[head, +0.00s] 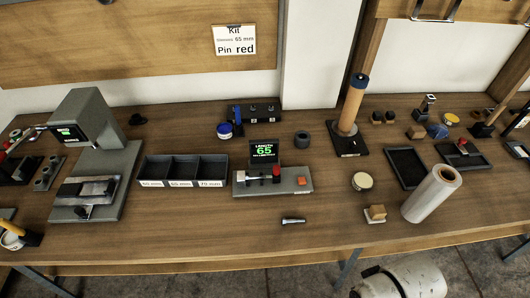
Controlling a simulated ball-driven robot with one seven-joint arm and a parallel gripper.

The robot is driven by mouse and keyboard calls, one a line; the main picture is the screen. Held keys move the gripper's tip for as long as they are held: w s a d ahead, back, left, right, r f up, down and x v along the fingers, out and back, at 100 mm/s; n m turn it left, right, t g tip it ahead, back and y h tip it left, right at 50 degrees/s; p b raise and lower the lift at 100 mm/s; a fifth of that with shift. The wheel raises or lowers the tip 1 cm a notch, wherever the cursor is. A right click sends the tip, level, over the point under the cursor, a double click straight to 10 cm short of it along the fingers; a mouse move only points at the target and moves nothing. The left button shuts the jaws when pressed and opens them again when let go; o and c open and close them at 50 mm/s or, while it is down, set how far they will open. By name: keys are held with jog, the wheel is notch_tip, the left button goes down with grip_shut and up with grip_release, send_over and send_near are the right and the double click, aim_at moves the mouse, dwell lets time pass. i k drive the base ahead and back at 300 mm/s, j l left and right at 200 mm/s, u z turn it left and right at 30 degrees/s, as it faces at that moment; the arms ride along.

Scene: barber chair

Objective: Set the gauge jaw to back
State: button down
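The gauge (288,187) is a low grey base near the middle of the bench. Its black display (264,151) stands at the back and reads 65 in green. A silver rod-like piece (256,177) lies along the base. A small red-topped block (276,171), perhaps the jaw, stands at the rod's right end; its exact setting is too small to tell. An orange-red button (302,181) is on the base's right end. My gripper is not in view. A white rounded part at the bottom right looks like my own body.
A three-compartment dark bin (183,183) is left of the gauge, beside a grey machine (98,150). A small dark pin (293,221) lies in front. A clear roll (431,194) and black trays (405,167) are to the right. A wall card (234,40) reads 65 mm, pin red.

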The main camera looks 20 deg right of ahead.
aim_at(276, 176)
jog(key=i+j, duration=0.2)
jog(key=j, duration=0.15)
jog(key=i+j, duration=0.25)
jog(key=j, duration=0.15)
jog(key=i+j, duration=0.2)
jog(key=j, duration=0.15)
